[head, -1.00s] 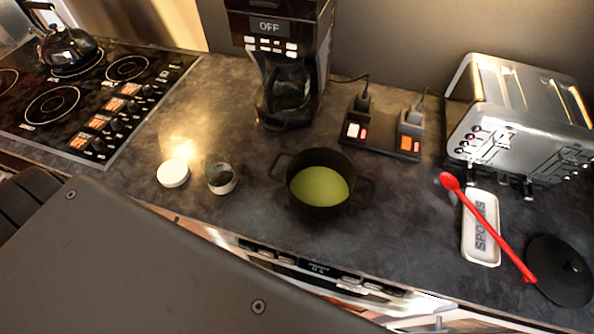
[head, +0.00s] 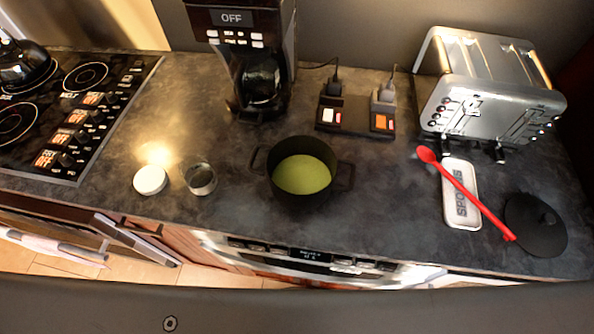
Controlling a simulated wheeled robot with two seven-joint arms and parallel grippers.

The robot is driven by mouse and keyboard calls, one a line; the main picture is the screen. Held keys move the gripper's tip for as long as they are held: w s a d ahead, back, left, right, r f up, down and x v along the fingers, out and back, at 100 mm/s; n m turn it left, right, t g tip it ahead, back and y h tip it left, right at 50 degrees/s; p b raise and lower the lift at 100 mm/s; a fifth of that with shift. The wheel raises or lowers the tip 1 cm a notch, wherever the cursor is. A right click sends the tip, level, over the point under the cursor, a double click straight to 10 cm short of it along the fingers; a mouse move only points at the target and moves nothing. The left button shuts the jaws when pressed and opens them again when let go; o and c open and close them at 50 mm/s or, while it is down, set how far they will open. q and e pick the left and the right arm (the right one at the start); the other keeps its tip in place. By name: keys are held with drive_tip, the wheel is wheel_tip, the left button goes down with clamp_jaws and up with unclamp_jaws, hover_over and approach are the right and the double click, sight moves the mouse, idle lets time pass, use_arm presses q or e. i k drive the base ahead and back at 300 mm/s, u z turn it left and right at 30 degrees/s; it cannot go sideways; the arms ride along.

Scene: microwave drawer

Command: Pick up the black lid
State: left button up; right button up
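The black lid (head: 535,226) is round and flat with a small knob on top. It lies on the dark counter at the far right, near the front edge, just right of the end of the red spoon (head: 466,194). A black pot (head: 302,195) with two side handles and green contents stands uncovered in the middle of the counter. Neither of my grippers shows in the head view. Nothing touches the lid that I can see, except that the spoon's handle end lies close beside it.
A white spoon rest (head: 461,212) lies under the red spoon. A silver toaster (head: 490,85) stands behind it. A power strip (head: 355,118), coffee maker (head: 245,60), small cup (head: 200,180), white round lid (head: 150,180) and stove (head: 60,115) occupy the rest. Counter between pot and spoon rest is clear.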

sight(540, 230)
drive_tip(key=z, duration=1.35)
drive_tip(key=k, duration=1.15)
drive_tip(key=z, duration=0.9)
